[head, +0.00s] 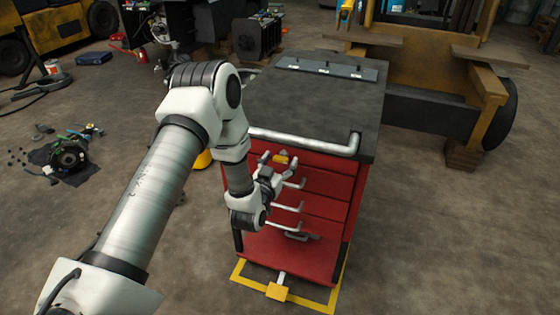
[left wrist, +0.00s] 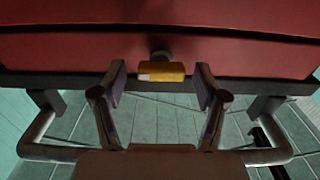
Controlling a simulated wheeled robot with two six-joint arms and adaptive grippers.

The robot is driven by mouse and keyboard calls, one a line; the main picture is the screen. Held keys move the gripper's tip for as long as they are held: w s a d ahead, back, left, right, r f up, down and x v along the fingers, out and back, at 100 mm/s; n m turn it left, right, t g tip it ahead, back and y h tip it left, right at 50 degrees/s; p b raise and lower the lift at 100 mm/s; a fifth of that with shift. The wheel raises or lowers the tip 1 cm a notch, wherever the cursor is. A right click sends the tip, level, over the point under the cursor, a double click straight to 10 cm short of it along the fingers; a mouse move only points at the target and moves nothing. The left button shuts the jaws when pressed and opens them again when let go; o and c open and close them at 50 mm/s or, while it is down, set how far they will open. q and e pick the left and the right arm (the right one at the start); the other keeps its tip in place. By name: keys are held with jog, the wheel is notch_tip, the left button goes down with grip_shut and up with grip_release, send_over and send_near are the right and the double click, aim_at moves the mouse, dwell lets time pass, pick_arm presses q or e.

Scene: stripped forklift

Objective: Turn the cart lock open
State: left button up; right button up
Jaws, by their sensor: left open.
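The cart (head: 310,105) is red with a dark top and stands in the middle of the head view. Its lock is a small yellow knob (head: 281,158) high on the red front, below the silver push bar. My left gripper (head: 279,161) is at the front of the cart by the knob, with its fingers apart. In the left wrist view the yellow knob (left wrist: 162,71) sits on a short dark stem from the red face. It lies between the tips of the open fingers (left wrist: 160,78), with a gap on each side. My right gripper is not seen.
The push bar (head: 310,141) runs just above the knob. Several silver drawer handles (head: 290,207) stick out below it. A yellow pedal (head: 278,292) and floor frame are at the cart's foot. The forklift body (head: 430,55) stands behind right. Floor at left holds loose parts (head: 68,155).

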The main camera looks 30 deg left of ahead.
pick_arm(q)
jog(key=c, duration=1.2)
jog(key=shift+o, duration=0.2)
jog(key=shift+a+f+n, duration=0.1)
jog(key=shift+n, duration=0.2)
jog(key=n+b, duration=0.3)
jog(key=n, duration=0.1)
jog(key=shift+f, duration=0.1)
jog(key=n+b, duration=0.3)
jog(key=n, duration=0.1)
jog(key=shift+a+n, duration=0.1)
jog(key=shift+n, duration=0.3)
jog(key=n+b, duration=0.4)
jog(key=n, duration=0.1)
jog(key=shift+f, duration=0.1)
jog(key=shift+n+b, duration=1.35)
jog(key=shift+n, duration=0.45)
